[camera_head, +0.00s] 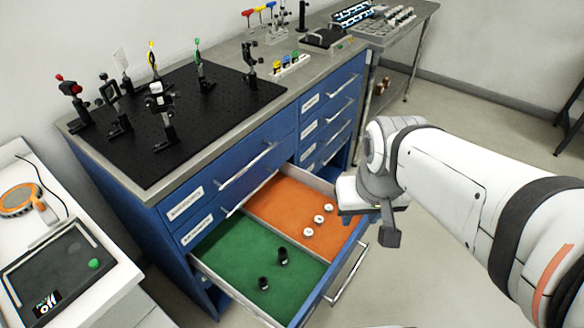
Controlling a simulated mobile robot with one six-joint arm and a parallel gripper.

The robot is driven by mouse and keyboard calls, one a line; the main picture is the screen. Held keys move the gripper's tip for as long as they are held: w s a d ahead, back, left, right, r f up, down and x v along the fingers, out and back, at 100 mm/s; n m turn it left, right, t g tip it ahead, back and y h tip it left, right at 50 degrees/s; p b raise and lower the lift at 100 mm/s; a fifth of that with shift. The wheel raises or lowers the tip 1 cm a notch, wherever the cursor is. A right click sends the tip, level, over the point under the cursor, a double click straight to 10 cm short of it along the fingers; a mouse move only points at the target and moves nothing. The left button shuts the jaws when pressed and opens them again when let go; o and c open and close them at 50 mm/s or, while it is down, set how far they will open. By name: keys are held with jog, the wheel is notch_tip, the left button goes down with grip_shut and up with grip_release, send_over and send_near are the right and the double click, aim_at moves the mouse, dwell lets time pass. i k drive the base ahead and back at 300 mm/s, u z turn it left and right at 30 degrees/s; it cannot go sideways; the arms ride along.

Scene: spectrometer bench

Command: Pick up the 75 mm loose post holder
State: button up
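Two short black cylinders that look like post holders stand in the green-lined left compartment of the open drawer (222,236). The nearer holder (264,284) stands to the left of and in front of the other holder (283,257). I cannot read which one is 75 mm. My gripper (388,234) hangs at the right, by the drawer's right end, pointing down and well apart from both holders. One dark finger shows clearly. The other finger is not clear, so its opening cannot be told. I see nothing held in it.
Several small white round pieces (319,219) lie in the orange-lined compartment beside the green one. A black breadboard (215,105) with optical mounts covers the bench top above the drawer. A white side table (118,268) stands at the left. Floor at the right is clear.

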aim_at(282, 251)
jog(key=z, duration=0.45)
jog(key=k, duration=1.1)
jog(key=u, duration=0.6)
jog(key=i, duration=1)
